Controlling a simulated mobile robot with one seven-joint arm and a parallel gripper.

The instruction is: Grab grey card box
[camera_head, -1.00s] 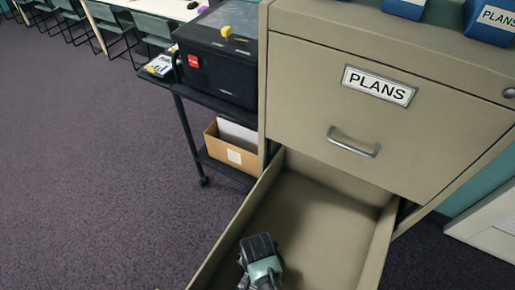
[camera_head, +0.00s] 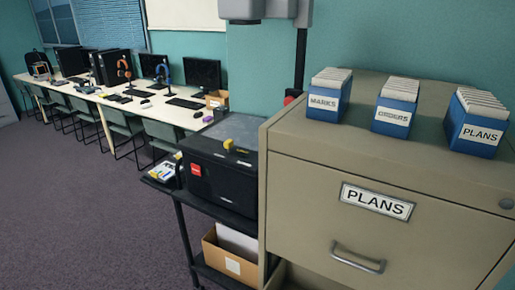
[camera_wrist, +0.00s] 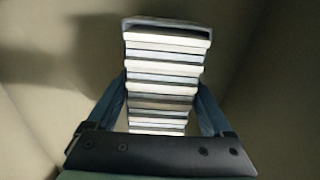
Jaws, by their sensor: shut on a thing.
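The grey card box (camera_wrist: 168,26) shows in the wrist view as a dark grey rim around a stack of pale card edges. My gripper (camera_wrist: 162,82) is shut on it, with one blue-grey finger along each side. The box is within the open drawer (camera_wrist: 55,60), whose plain beige surfaces surround it. I cannot tell whether the box touches the drawer floor. In the head view, my gripper and the box are out of sight, and only a sliver of the drawer shows at the bottom edge.
The beige cabinet (camera_head: 310,205) carries three blue card boxes: MARKS (camera_head: 323,107), ORDERS (camera_head: 392,119) and PLANS (camera_head: 478,137). Left of it stands a black cart (camera_head: 180,195) with a dark machine (camera_head: 218,178) and a cardboard box (camera_head: 230,262). A computer table and chairs line the back; carpet lies open at left.

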